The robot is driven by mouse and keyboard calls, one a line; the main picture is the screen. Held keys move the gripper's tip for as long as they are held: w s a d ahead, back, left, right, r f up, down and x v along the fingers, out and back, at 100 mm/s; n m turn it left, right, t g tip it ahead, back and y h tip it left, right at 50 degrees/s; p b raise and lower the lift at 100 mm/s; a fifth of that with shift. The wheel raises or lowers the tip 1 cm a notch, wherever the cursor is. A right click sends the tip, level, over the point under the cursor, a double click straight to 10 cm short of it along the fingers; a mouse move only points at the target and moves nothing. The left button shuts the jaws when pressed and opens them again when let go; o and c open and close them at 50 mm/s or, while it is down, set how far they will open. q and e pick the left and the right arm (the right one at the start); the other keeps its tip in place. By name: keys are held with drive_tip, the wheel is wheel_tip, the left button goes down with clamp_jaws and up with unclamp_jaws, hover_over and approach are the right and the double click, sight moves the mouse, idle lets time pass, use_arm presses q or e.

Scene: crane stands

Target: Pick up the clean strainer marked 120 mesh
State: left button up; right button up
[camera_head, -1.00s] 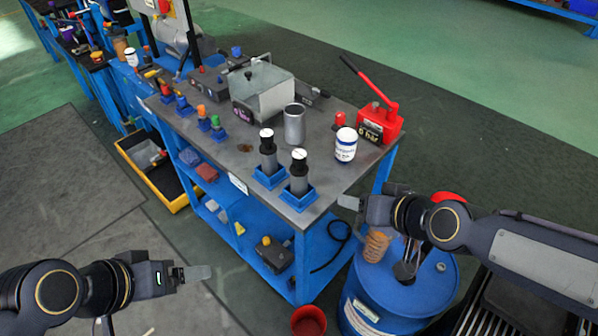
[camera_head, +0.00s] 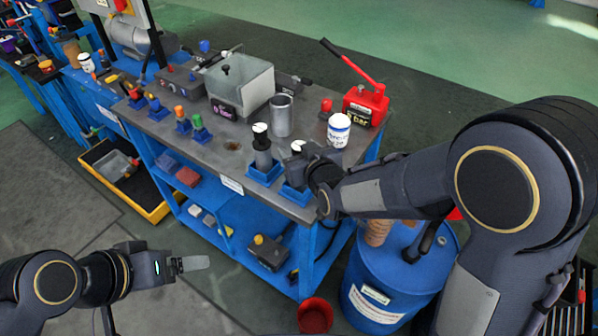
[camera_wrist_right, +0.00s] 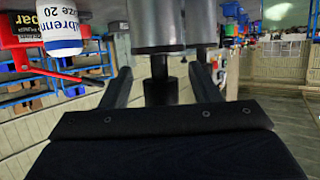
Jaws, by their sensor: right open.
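Two strainers with grey bodies, black upper parts and white tops stand upright in blue holders on the bench (camera_head: 222,152). The left strainer (camera_head: 262,150) is in clear view. The right strainer (camera_head: 298,146) is partly hidden by my right gripper (camera_head: 303,161). In the right wrist view, the open right gripper (camera_wrist_right: 160,88) has a finger on each side of a strainer's black part (camera_wrist_right: 160,68), with gaps showing. The marks on the tops are too small to read. My left gripper (camera_head: 190,264) is low at the left, away from the bench; its opening is unclear.
A grey metal cup (camera_head: 281,116), a white bottle (camera_head: 338,130) and a red hand pump (camera_head: 365,106) stand behind the strainers. An open-topped box (camera_head: 240,88) is further left. A blue drum (camera_head: 380,275) and red bucket (camera_head: 315,315) stand below my right arm.

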drive_tip(key=shift+x, duration=0.8)
drive_tip(key=shift+c, duration=0.5)
clamp_jaws()
drive_tip(key=shift+r, duration=0.15)
